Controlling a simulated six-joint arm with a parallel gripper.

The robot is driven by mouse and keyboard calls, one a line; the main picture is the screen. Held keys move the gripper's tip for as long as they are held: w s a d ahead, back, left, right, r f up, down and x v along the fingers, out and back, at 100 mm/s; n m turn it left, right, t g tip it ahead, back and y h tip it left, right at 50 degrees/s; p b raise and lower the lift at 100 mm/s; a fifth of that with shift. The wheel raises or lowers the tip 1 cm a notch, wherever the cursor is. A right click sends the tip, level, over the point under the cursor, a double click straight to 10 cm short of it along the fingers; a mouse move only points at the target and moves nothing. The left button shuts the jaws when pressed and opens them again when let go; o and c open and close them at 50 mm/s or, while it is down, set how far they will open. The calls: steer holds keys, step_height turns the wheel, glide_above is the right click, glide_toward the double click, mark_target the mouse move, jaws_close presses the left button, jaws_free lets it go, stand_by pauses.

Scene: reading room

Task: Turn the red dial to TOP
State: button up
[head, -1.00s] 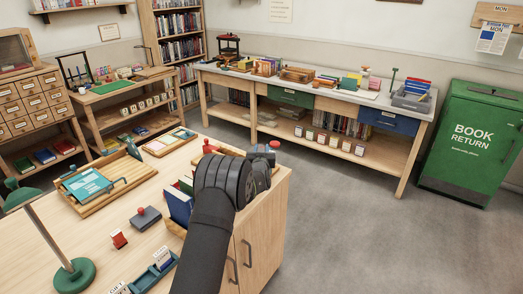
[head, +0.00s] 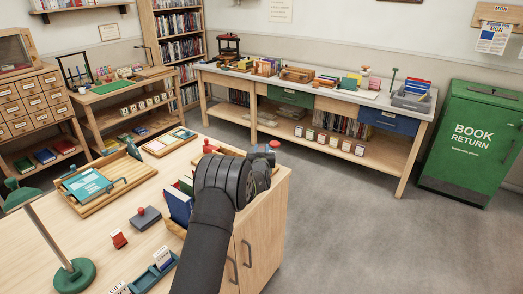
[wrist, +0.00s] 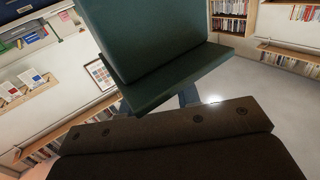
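I cannot make out a dial with a TOP mark in either view. A small red-topped thing (head: 274,144) shows just past my wrist at the table's far right corner, too small to identify. My arm reaches over the right side of the near table, and its black wrist joints hide whatever lies behind them. My gripper's fingertips cannot be made out in the head view. In the wrist view, a dark brown bolted part fills the bottom and a large dark green block (wrist: 150,50) fills the upper middle. Nothing can be seen clearly held.
A long bench (head: 330,92) and green book return (head: 470,140) stand beyond. The right floor is clear.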

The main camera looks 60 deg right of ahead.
steer(key=o, duration=0.4)
steer(key=v, duration=1.7)
steer(key=shift+a, duration=0.2)
steer(key=shift+s, duration=0.1)
